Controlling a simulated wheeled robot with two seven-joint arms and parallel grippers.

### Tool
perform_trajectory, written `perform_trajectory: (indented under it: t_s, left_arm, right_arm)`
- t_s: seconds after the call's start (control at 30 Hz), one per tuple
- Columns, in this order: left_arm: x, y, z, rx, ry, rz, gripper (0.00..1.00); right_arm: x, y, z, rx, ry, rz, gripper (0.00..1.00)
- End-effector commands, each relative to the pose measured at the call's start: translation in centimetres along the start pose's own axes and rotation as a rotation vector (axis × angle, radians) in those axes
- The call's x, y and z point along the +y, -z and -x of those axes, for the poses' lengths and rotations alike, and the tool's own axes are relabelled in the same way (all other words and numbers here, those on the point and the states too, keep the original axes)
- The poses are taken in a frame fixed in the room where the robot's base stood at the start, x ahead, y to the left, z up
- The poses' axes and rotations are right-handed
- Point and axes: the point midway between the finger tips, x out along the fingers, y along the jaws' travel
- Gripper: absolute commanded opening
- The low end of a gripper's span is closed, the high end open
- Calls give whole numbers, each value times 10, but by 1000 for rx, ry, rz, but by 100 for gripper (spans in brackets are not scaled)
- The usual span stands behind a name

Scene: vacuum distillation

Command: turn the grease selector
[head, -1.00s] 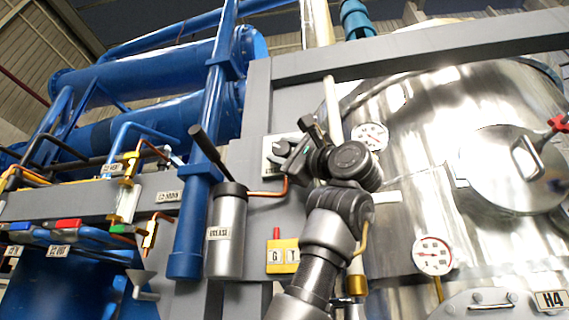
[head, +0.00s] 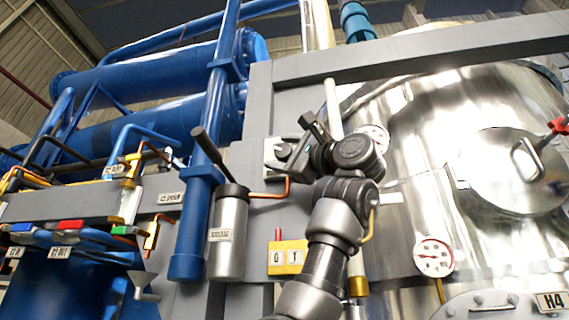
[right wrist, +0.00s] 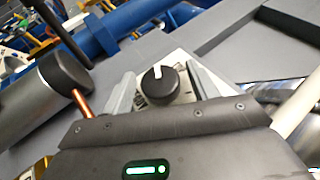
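The grease selector is a round black knob (right wrist: 159,84) with a white pointer mark, on a light plate. In the right wrist view it sits between the two grey fingers of my right gripper (right wrist: 163,88), which stand apart with a gap on each side. In the head view, the selector's plate (head: 272,152) is on the grey frame, and my right gripper (head: 297,148) is in front of it, hiding the knob. A grey grease cylinder (head: 229,232) with a black lever stands at lower left of the plate. My left gripper is not in view.
A copper pipe (head: 272,193) runs from the grease cylinder toward the plate. A yellow block (head: 287,258) with two white labels is below. A pressure gauge (head: 433,257) and a shiny steel vessel (head: 440,130) are at right; a blue vertical pipe (head: 188,230) is at left.

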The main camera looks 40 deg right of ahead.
Motion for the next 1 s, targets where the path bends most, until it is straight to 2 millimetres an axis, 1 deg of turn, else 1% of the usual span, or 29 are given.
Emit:
perform_trajectory:
  t_s: [0.23, 0.33, 0.47, 0.6, 0.7, 0.83, 1.0]
  left_arm:
    - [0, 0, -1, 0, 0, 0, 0]
    - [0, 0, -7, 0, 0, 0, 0]
    - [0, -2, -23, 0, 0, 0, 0]
    - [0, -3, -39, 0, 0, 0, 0]
    - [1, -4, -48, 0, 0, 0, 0]
    - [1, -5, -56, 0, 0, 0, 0]
    - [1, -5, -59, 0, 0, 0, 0]
  right_arm:
    - [0, 1, 2, 1, 0, 0, 58]
    - [2, 1, 9, 1, 2, 0, 58]
    - [5, 1, 31, 1, 2, 0, 58]
    - [6, 1, 60, 0, 3, 0, 58]
    - [5, 1, 79, 1, 2, 1, 58]
    - [3, 0, 96, 1, 2, 1, 58]
    - [2, 0, 106, 1, -1, 0, 58]
